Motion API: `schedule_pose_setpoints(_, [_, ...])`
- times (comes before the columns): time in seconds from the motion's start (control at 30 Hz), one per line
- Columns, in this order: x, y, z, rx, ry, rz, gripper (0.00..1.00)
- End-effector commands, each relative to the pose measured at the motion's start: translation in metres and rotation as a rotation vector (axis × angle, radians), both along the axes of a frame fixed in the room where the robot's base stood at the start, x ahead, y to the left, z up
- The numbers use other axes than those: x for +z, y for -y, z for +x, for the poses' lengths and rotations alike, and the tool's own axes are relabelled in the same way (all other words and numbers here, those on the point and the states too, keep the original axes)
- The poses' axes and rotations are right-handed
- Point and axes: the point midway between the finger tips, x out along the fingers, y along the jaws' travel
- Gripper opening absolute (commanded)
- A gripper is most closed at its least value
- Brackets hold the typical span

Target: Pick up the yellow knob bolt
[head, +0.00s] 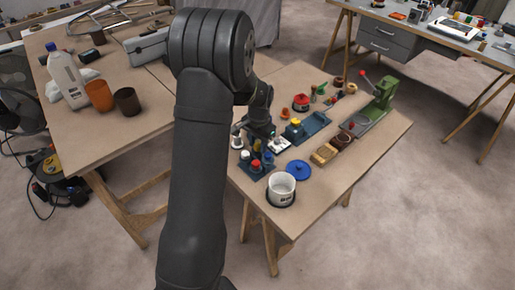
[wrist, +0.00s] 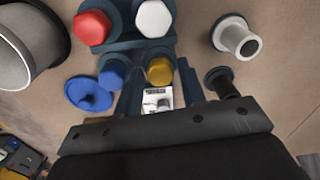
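The yellow knob bolt (wrist: 159,70) stands in a dark blue rack (wrist: 128,45) with a red knob (wrist: 93,27), a white knob (wrist: 153,18) and a blue knob (wrist: 112,72). In the wrist view, it is the lower right knob. My gripper (wrist: 159,82) is open, with one finger to each side of the yellow knob in the picture. I see no finger touching it, and I cannot tell the height gap. In the head view, my arm hangs over the rack (head: 257,172) and partly hides it.
A white pot (head: 282,190) and a blue lid (head: 298,170) are in front of the rack. A white ring-topped piece (wrist: 238,40) stands to its right in the wrist view. A blue tray (head: 315,124) and a green press (head: 383,92) are farther right.

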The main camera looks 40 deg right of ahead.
Motion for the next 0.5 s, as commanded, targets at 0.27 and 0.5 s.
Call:
schedule_pose_setpoints(0.27, [0.0003, 0.0001, 0.0000, 0.000, 0.000, 0.000, 0.03])
schedule_pose_setpoints(0.5, [0.0024, 0.0003, 0.0002, 0.000, 0.000, -0.001, 0.03])
